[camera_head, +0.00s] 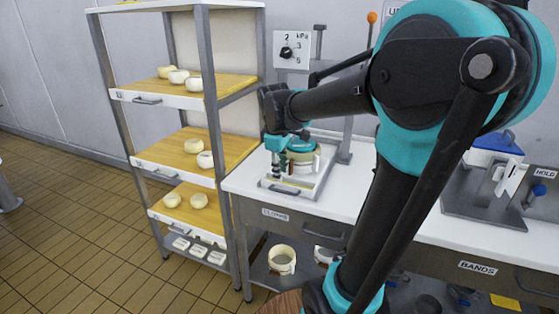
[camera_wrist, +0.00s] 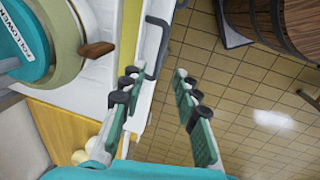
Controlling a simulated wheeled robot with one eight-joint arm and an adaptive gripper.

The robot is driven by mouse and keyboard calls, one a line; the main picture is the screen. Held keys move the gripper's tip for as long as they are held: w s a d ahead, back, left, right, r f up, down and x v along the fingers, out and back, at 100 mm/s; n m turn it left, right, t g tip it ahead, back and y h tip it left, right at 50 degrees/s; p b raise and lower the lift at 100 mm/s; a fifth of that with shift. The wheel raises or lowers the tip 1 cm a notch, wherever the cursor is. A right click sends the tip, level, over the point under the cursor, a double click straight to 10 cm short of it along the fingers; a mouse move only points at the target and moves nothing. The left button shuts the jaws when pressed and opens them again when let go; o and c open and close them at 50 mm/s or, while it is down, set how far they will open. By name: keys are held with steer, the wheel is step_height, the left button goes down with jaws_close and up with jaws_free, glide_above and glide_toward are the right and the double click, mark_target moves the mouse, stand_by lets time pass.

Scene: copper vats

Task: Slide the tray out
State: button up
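A pale tray (camera_head: 308,187) sits on the white worktop under the press, with a grey handle on its front. In the wrist view, the handle (camera_wrist: 162,46) stands off the tray's pale front edge, just beyond my fingertips and roughly between their lines. A cream round mould (camera_head: 303,164) with a teal top stands on the tray; its teal disc (camera_wrist: 22,45) carries a partly readable label in the wrist view. My gripper (camera_wrist: 155,76) is open and empty, pointing at the handle. In the head view my gripper (camera_head: 281,158) partly hides the mould and tray. Contact with the handle cannot be told.
A rack (camera_head: 210,110) with cream rounds on wooden shelves stands to the left. The press post (camera_head: 346,140) rises behind the tray. A drawer handle (camera_head: 322,235) is below the worktop. Tiled floor (camera_wrist: 240,110) lies open before the worktop, with a wooden barrel (camera_wrist: 295,25) beyond.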

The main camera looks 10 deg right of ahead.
steer(key=r, duration=0.4)
steer(key=shift+s+a+r, duration=0.25)
steer(key=shift+s, duration=0.1)
steer(key=shift+f, duration=0.15)
steer(key=s+d+f+m+t, duration=0.1)
steer(key=s+f+m, duration=0.4)
steer(key=f, duration=0.5)
steer(key=s+d+f+m+t+y, duration=0.1)
steer(key=s+d+f+m, duration=0.2)
steer(key=s+f+m, duration=0.3)
steer(key=s+f, duration=0.3)
steer(key=f, duration=0.1)
steer(key=shift+s, duration=0.3)
